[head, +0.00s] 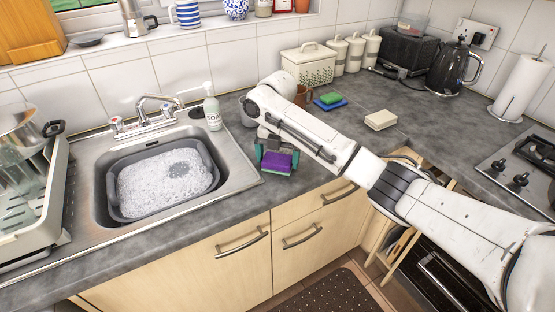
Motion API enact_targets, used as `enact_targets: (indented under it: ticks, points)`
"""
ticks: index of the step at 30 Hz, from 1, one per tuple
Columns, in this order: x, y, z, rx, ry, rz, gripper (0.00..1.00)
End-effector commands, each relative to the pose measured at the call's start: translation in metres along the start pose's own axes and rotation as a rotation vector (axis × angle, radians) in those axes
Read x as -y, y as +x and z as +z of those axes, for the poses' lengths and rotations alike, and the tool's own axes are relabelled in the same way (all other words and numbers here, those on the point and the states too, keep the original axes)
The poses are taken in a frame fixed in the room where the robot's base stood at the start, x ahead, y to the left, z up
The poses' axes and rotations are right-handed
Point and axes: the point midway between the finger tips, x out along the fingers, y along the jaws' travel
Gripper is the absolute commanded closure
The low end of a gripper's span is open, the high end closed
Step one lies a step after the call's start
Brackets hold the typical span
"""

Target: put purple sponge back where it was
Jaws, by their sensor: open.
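The purple sponge (276,161) is near the counter's front edge, just right of the sink. My gripper (277,157) points down over it, with its teal fingers apart, one on either side of the sponge. I cannot tell whether the fingers touch the sponge, or whether it rests fully on the counter. The gripper and wrist hide the sponge's far side.
A green sponge (331,97) lies on a blue one (330,104) farther back, with a cream block (380,120) to their right. The sink holds a grey basin (121,209) of suds. A soap bottle (212,108) and brown mug (303,95) stand behind.

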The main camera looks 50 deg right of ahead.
Motion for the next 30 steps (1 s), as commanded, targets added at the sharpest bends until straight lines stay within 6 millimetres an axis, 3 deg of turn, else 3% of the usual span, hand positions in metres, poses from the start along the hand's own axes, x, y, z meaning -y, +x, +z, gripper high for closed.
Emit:
enact_targets:
  ticks: [12, 15, 21, 30]
  points:
    - [0.0, -0.086, 0.001, 0.005, -0.001, 0.001, 0.0]
    - [0.0, -0.099, 0.001, 0.004, -0.001, 0.0, 0.0]
    - [0.0, -0.111, 0.0, 0.001, -0.001, 0.0, 0.0]
    - [0.0, -0.111, 0.0, 0.0, -0.001, 0.0, 0.0]
